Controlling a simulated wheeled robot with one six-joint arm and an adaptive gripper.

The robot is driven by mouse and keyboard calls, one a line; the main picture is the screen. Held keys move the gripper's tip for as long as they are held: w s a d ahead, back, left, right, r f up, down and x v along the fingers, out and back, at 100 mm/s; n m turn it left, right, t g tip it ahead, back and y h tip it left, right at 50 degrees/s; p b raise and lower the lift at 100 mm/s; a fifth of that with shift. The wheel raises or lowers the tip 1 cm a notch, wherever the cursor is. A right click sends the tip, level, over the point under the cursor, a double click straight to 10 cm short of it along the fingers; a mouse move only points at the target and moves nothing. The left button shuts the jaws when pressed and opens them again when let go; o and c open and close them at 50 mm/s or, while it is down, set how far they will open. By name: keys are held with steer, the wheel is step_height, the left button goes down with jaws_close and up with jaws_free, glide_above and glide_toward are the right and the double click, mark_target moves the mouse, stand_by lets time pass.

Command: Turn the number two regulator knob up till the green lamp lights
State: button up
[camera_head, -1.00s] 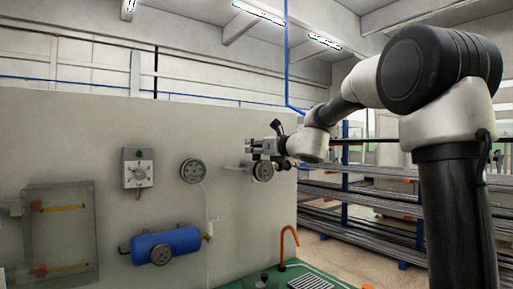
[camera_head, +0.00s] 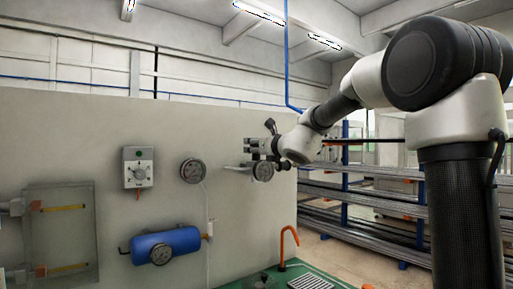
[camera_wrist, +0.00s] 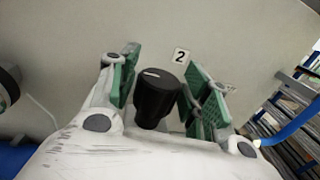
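The number two regulator knob (camera_wrist: 157,98) is a black cylinder with a white mark on its face, in the wrist view. A "2" label (camera_wrist: 181,56) is on the wall just above and right of it. My gripper (camera_wrist: 162,62) has its green-padded fingers on either side of the knob, with visible gaps, so it is open. In the head view my gripper (camera_head: 256,148) is at the wall and hides the knob. A grey box (camera_head: 138,168) with a dial has a dark green round spot (camera_head: 138,153) at its top; I cannot tell whether this is the lamp.
A blue tank (camera_head: 172,242) and a clear-fronted case (camera_head: 62,235) are on the wall. Racks of long bars (camera_head: 370,195) stand at right.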

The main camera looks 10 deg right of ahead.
stand_by(0.3)
steer(key=v, duration=1.2)
